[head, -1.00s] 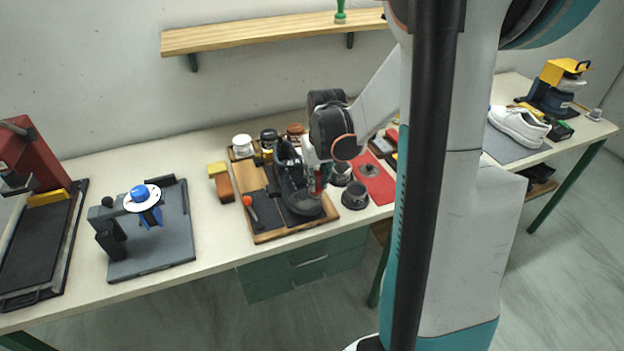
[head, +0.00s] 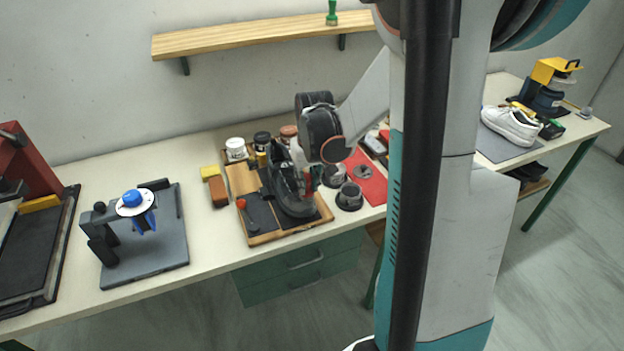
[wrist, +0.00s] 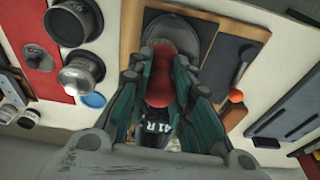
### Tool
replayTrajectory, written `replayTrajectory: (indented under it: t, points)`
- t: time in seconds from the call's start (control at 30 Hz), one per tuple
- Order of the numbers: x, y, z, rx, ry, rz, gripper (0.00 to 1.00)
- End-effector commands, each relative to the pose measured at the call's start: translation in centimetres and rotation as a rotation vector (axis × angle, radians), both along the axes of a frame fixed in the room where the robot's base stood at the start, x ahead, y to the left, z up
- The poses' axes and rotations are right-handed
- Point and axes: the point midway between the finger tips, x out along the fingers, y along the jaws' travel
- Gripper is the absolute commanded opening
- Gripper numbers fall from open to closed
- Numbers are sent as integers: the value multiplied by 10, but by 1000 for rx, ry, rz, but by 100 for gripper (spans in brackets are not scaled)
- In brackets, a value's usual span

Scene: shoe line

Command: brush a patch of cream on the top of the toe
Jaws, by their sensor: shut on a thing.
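A dark shoe (head: 281,176) sits on a black pad on the wooden board, its grey toe (head: 298,207) towards the front edge. In the wrist view the toe (wrist: 192,32) is at the top. Dark material with white letters shows lower, between the fingers. My gripper (wrist: 162,65) is shut on a red handle (wrist: 161,82), probably the brush. In the head view my gripper (head: 311,176) is at the right side of the shoe, close to it. The bristles are hidden, so I cannot tell whether they touch the toe. No cream patch is discernible.
Round grey tins (head: 349,196) stand right of the wooden board (head: 262,239), by a red mat (head: 366,182). Jars (head: 236,149) stand behind. An orange-tipped tool (head: 241,204) lies left of the shoe. A clamp stand (head: 145,270) is further left.

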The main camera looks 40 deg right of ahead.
Motion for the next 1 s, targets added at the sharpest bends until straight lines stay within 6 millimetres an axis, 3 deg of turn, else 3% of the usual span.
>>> replayTrajectory:
  t: [1.0]
  points:
    - [16,56,0,1,0,1,0]
